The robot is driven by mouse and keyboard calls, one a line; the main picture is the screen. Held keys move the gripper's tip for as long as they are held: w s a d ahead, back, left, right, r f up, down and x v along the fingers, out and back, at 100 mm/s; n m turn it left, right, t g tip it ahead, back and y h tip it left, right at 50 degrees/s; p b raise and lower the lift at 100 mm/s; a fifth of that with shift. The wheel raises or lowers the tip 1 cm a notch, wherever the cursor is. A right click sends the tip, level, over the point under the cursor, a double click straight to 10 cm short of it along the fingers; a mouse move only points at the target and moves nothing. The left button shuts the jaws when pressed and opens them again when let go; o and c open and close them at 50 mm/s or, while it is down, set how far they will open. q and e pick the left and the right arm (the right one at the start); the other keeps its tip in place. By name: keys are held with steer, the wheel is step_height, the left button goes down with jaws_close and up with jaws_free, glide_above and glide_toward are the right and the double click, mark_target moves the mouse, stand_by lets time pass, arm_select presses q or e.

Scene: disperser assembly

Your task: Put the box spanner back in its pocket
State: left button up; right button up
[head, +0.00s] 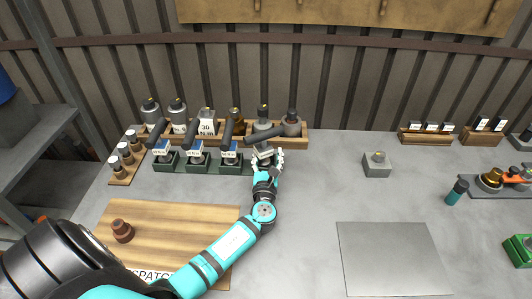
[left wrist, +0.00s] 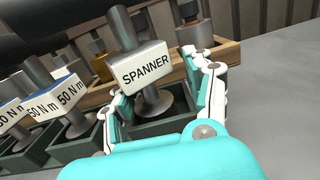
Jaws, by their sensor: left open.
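The box spanner (left wrist: 147,68), a grey tool with a white SPANNER label, stands in a dark green pocket (left wrist: 178,128) in the left wrist view. Its round grey foot is down between the pocket's walls; whether it touches the bottom is hidden. My left gripper (left wrist: 163,98) is open, with one white finger on each side of the spanner and pocket. In the head view my left gripper (head: 266,160) is at the right end of the green pocket row and partly covers the spanner. My right gripper is not in view.
Several torque tools (head: 195,150) with 50 N m labels stand in green pockets to the left. A wooden rack (head: 300,142) with bottles is close behind. A wooden board (head: 190,222) lies in front left. The bench to the right is clear up to a grey block (head: 377,168).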

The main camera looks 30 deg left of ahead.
arm_select(q)
steer(key=b+v, duration=0.1)
steer(key=v, duration=1)
steer(key=shift+d, duration=0.1)
steer(key=shift+s+d+r, duration=0.1)
steer(key=shift+s+r, duration=0.05)
steer(key=shift+s, duration=0.05)
